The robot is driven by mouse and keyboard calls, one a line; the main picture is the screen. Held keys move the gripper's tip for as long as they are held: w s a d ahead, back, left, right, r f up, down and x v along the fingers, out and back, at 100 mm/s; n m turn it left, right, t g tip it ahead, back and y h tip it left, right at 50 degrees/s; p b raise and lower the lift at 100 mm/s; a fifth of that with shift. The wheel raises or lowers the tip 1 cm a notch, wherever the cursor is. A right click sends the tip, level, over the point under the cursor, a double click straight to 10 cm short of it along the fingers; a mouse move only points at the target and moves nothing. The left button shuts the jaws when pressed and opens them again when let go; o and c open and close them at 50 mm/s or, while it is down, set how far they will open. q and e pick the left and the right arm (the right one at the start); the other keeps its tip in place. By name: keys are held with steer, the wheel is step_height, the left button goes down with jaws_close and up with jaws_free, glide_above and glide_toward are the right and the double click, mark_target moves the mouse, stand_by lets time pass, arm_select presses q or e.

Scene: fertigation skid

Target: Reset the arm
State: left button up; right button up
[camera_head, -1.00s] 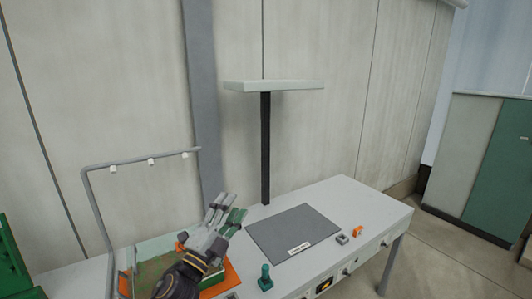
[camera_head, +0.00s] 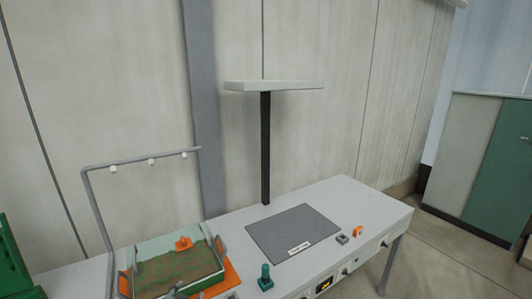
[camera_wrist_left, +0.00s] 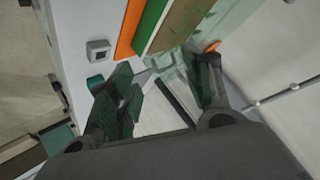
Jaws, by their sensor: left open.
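My left gripper (camera_wrist_left: 166,82) shows in the left wrist view with its dark fingers spread and nothing between them. In the head view the left arm is almost entirely out of the picture; only a small dark piece, perhaps part of it, shows at the bottom edge by the tray. The tray (camera_head: 205,282) has pale walls, brown-green filling and an orange piece (camera_head: 184,243) on it, and sits on an orange base (camera_head: 232,276). My right gripper is in neither view.
The pale bench (camera_head: 365,205) carries a grey mat (camera_head: 285,232), a green knob (camera_head: 265,278), a small grey block (camera_head: 342,239) and an orange piece (camera_head: 358,232). A shelf on a black post (camera_head: 265,150) and a grey pipe frame (camera_head: 96,215) rise above it.

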arm_select(q)
steer(key=s+f+n+g+h, duration=0.1)
steer(key=s+f+g, duration=0.35)
steer(key=s, duration=0.35)
steer(key=s+f+n+g, duration=0.25)
steer(key=s+f, duration=0.35)
steer(key=s, duration=0.3)
step_height(320, 180, down, 33)
steer(key=s+g, duration=0.2)
steer(key=s, duration=0.1)
steer(key=s+a+f, duration=0.2)
steer(key=s+f, duration=0.7)
steer(key=s, duration=0.2)
steer(key=s+a+f+m+g, duration=0.1)
steer(key=s+a+f, duration=0.1)
steer(key=s+f, duration=0.8)
steer(key=shift+s, duration=0.35)
